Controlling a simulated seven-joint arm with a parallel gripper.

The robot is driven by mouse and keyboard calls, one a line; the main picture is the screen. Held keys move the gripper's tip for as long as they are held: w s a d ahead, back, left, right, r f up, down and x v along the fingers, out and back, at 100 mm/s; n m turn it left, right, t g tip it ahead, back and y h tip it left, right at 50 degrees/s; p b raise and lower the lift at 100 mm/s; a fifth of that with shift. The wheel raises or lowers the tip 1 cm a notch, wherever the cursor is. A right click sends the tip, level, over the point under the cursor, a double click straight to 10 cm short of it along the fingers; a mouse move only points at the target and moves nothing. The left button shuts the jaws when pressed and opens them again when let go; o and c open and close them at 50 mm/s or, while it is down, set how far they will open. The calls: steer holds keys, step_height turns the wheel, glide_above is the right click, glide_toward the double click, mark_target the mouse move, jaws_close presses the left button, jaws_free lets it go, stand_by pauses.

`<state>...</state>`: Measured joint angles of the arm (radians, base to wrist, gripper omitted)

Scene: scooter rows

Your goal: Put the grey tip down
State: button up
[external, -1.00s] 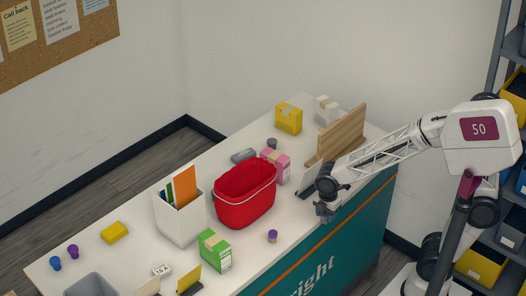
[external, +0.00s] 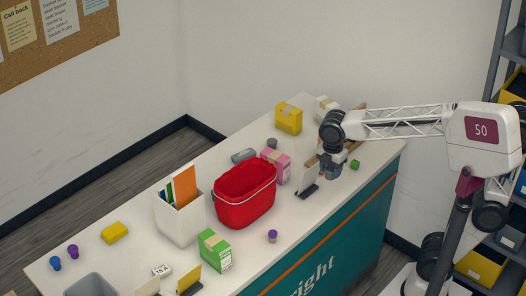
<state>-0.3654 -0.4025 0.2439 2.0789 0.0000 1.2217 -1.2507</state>
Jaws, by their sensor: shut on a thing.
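My gripper (external: 329,174) is at the right part of the white counter (external: 320,220), beside the wooden rack and just behind a small dark stand with a white card. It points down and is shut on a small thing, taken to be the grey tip. The tip is mostly hidden by the fingers and too small to make out clearly. I cannot tell whether it touches the counter. Another small dark grey piece (external: 272,143) stands on the counter behind the pink box.
The card stand (external: 308,183), pink box (external: 276,166) and small green piece (external: 355,164) are close to my gripper. A red bucket (external: 243,200), purple-topped piece (external: 272,236) and green box (external: 215,250) stand further left. The counter's front right is clear.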

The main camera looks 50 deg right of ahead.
steer(key=w+d+r, duration=0.2)
steer(key=w+d, duration=0.2)
steer(key=w, duration=0.4)
steer(key=w+d+r, duration=0.2)
steer(key=w+d, duration=0.2)
steer(key=w, duration=0.5)
steer(key=m, duration=0.2)
glide_above(318, 108)
step_height(318, 108, down, 3)
steer(key=shift+a+f, duration=0.1)
steer(key=shift+f, duration=2.55)
steer(key=shift+f, duration=3.1)
